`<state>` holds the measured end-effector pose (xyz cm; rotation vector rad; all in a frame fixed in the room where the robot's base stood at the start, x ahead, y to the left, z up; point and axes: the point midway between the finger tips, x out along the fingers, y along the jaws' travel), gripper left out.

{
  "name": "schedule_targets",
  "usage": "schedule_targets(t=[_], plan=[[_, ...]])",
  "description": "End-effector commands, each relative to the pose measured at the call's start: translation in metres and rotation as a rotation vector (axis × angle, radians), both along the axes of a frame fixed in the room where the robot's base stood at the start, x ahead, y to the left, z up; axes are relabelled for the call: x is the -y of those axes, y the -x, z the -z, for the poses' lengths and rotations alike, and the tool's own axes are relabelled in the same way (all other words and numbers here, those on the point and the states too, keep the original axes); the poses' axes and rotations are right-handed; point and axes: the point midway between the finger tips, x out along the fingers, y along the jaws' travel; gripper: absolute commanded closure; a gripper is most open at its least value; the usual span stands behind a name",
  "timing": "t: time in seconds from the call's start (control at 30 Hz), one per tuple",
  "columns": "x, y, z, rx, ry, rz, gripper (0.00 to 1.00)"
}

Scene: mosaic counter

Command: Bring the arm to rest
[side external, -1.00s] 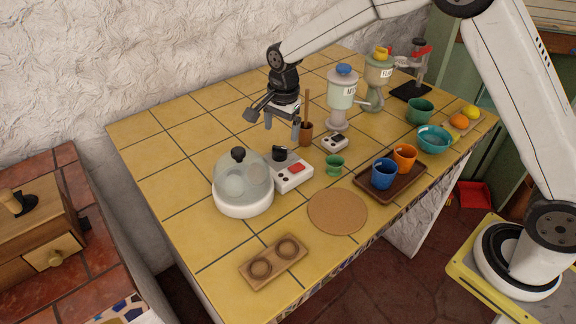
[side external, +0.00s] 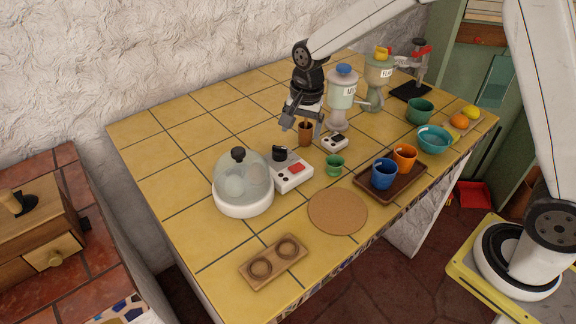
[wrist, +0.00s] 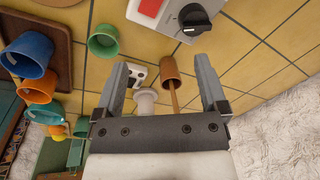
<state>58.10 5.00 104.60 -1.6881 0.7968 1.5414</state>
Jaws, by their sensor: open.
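My gripper (side external: 302,124) is above the back middle of the yellow tiled counter (side external: 190,120), near the brown cup (side external: 305,140) and left of the blue-topped dispenser. In the wrist view my gripper (wrist: 160,66) has its two fingers wide apart, with nothing held between them. The brown cup (wrist: 170,67), with a stick in it, shows beyond the gap between the fingers. Part of the cup is hidden behind the gripper in the side view.
Close by are the blue-topped dispenser (side external: 342,92), a small white device (side external: 335,143) and a white box with a red button (side external: 292,172). The egg cooker (side external: 243,205) stands left. A tray (side external: 408,192) holds blue and orange cups. The counter's back left is clear.

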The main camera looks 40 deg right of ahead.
Motion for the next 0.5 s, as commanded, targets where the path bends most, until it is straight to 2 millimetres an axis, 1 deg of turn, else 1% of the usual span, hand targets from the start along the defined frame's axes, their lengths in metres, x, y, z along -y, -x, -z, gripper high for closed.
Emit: schedule_targets(t=[0.03, 0.27, 0.5], plan=[[0.005, 0.012, -0.002, 0.009, 0.007, -0.054, 0.08], [0.023, 0.063, -0.003, 0.053, 0.047, -0.336, 0.08], [0.038, 0.122, 0.002, 0.093, 0.102, -0.628, 0.08]])
